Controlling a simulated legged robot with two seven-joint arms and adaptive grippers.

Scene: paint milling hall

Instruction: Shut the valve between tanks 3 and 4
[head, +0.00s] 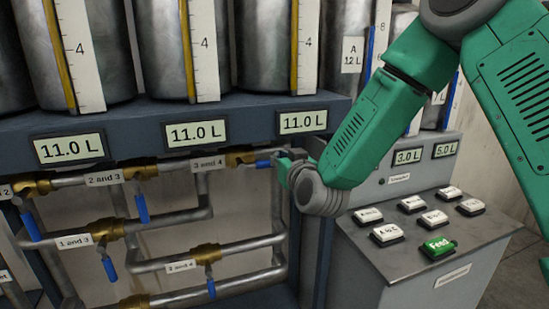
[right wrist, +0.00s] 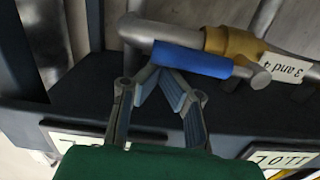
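The valve tagged "3 and 4" (head: 208,164) is a brass body (head: 240,158) on the upper pipe below the tank shelf. Its blue handle (head: 264,164) points right, roughly along the pipe. In the right wrist view, the blue handle (right wrist: 192,60) lies just beyond my fingertips, beside the brass body (right wrist: 235,45) and tag (right wrist: 292,68). My right gripper (head: 284,163) is at the handle's free end. In the wrist view its fingers (right wrist: 157,72) converge with tips together, at or against the handle; contact is unclear. My left gripper is out of view.
Other blue-handled valves (head: 142,208) hang below and left, among pipes. Displays (head: 303,122) reading 11.0 L line the shelf edge under steel tanks (head: 180,50). A console (head: 420,235) with several white buttons and a green Feed button (head: 438,247) stands to the right.

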